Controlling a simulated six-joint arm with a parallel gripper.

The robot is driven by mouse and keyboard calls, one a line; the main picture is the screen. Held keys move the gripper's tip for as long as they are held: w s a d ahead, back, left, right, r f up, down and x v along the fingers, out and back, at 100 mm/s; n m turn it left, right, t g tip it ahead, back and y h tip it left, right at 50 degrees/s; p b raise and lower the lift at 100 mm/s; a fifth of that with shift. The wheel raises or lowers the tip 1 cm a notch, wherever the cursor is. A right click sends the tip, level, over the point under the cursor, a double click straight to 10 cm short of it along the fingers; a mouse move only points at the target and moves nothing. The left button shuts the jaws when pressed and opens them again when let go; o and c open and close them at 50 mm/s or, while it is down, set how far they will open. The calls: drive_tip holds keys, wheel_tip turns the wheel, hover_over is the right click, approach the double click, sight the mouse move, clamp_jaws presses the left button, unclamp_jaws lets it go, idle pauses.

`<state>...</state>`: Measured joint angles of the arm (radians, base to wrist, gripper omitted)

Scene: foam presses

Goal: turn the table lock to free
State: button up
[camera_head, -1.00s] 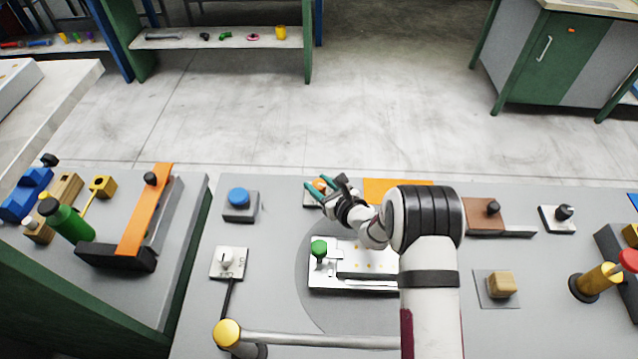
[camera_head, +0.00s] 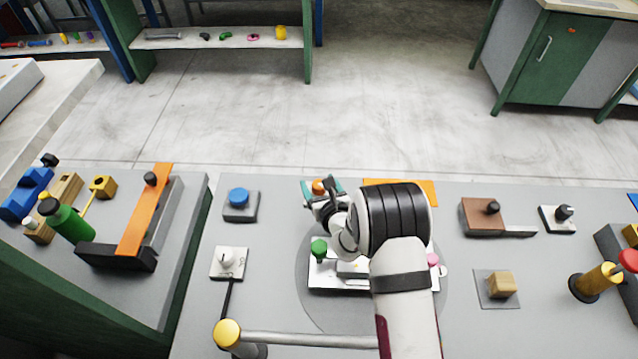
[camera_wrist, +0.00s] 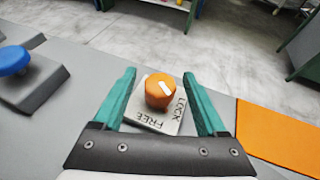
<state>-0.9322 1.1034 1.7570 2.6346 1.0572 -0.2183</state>
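The table lock is an orange knob (camera_wrist: 160,91) on a light square plate (camera_wrist: 150,124) marked FREE and LOCK. A white bar on top of the knob slants down and right, roughly toward the LOCK side. In the head view the knob (camera_head: 318,186) shows at the back of the table, partly hidden by my gripper (camera_head: 320,186). In the wrist view my gripper (camera_wrist: 159,73) is open, with a teal finger on each side of the knob. Gaps show between the fingers and the knob, and I cannot tell how far above the plate they are.
A blue button (camera_head: 238,196) stands left of the lock. An orange panel (camera_wrist: 275,138) lies to its right. A green knob (camera_head: 319,249) stands on a white fixture on the round turntable in front. A metal bar (camera_head: 310,341) crosses the front.

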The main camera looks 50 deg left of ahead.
drive_tip(key=shift+r, duration=1.65)
drive_tip(key=shift+w+d+r, duration=0.25)
drive_tip(key=shift+d+r, duration=0.2)
drive_tip(key=shift+r, duration=0.05)
drive_tip(key=shift+w+d+r, duration=0.25)
drive_tip(key=shift+d+r, duration=0.15)
drive_tip(key=shift+r, duration=0.05)
drive_tip(key=w+d+r, duration=0.4)
drive_tip(key=d+r, duration=0.1)
drive_tip(key=d, duration=0.4)
drive_tip(key=shift+r, duration=0.4)
drive_tip(key=shift+a, duration=0.1)
drive_tip(key=n+g, duration=0.9)
drive_tip(key=g, duration=0.1)
approach(319, 183)
drive_tip(key=x, duration=1)
drive_tip(key=shift+s+a+f, duration=0.1)
drive_tip(key=shift+s+f, duration=0.05)
drive_tip(key=shift+f, duration=0.15)
